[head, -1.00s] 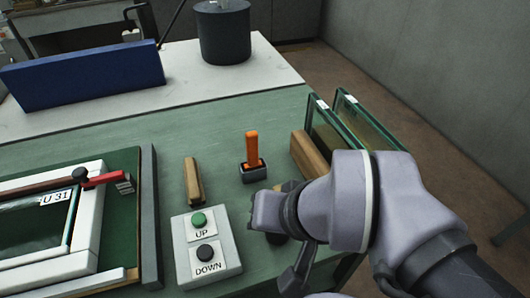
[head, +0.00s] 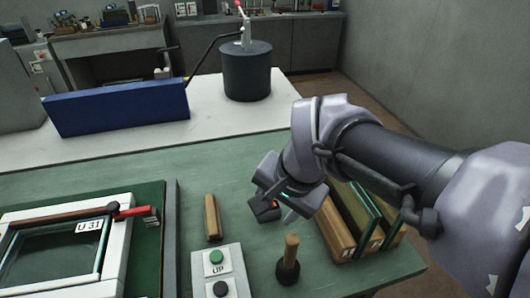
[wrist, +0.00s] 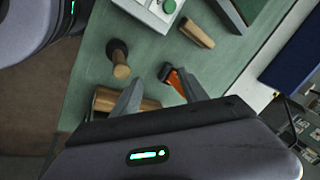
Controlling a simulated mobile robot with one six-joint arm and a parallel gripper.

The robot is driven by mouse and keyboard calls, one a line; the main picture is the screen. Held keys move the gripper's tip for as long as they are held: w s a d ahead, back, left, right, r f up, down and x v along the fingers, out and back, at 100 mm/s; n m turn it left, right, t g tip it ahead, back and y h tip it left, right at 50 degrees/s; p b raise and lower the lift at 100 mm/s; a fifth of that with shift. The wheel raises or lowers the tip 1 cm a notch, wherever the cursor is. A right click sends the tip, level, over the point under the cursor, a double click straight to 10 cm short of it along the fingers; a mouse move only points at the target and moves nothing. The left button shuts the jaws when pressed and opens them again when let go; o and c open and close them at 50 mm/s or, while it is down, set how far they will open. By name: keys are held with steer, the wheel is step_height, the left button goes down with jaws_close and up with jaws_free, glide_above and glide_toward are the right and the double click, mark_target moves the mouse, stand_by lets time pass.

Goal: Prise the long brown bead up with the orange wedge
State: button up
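The white frame marked U 31 (head: 118,240) lies at the left in the head view. A long brown bead (head: 60,222) runs along its far edge, with a red-handled tool (head: 138,212) at its right end. The orange wedge (wrist: 177,82) stands in a small dark holder (head: 263,212); only a sliver of orange shows in the head view. My gripper (head: 283,203) is over the holder, pointing down. In the wrist view its fingers (wrist: 160,90) are apart, with the wedge close to the right-hand finger. Whether they touch is unclear.
A wooden block (head: 212,218), an UP/DOWN button box (head: 218,272) and a wooden-handled tool (head: 290,260) stand near the holder. A wooden rack with glass panes (head: 345,235) is at the right. A blue block (head: 120,108) lies on the white table behind.

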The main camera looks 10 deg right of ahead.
steer(key=w+d+r+m+g+p, duration=0.1)
steer(key=w+d+m+g+p, duration=0.1)
steer(key=w+m+p, duration=0.65)
steer(key=w+f, duration=0.2)
steer(key=w+f+g+p, duration=0.1)
steer(key=w+f, duration=0.1)
steer(key=w, duration=0.1)
steer(key=w+d+f+g+h, duration=0.1)
steer(key=w+f, duration=0.1)
steer(key=shift+w+m, duration=0.15)
steer(key=shift+m, duration=0.1)
step_height(320, 180, down, 9)
steer(key=b, duration=0.6)
steer(key=shift+b, duration=0.3)
jaws_close()
